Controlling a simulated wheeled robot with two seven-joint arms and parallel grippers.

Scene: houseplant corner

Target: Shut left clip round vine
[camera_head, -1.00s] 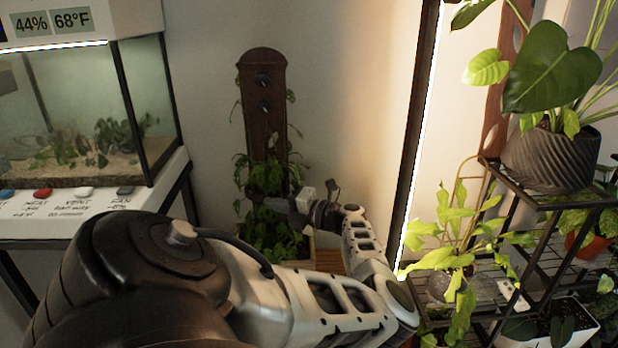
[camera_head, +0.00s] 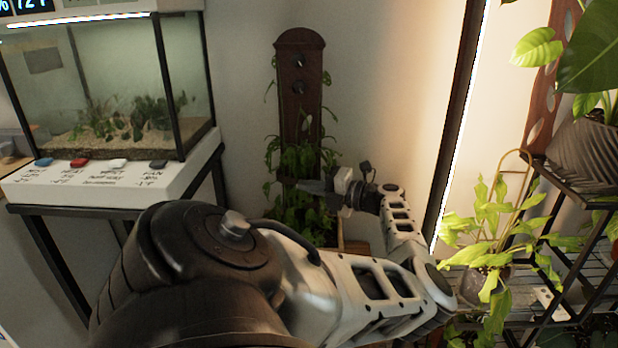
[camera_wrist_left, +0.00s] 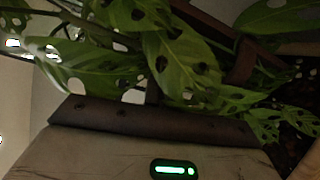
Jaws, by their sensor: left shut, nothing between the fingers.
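A vine with green, holed leaves (camera_head: 298,160) grows around the lower part of a tall dark wooden post (camera_head: 300,115) against the wall. Its leaves fill much of the left wrist view (camera_wrist_left: 180,60). My left gripper (camera_head: 303,186) reaches in from the right side of the post, low among the leaves. Its dark fingers are shut with nothing between them. I cannot make out the left clip or whether it is round the vine; leaves and the gripper cover that part. My right gripper is not in view.
A glass tank (camera_head: 120,100) on a white base with labelled buttons stands at the left. A bright vertical light strip (camera_head: 462,130) is right of the post. A black shelf (camera_head: 575,180) with potted plants stands at the far right. Bare wall flanks the post.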

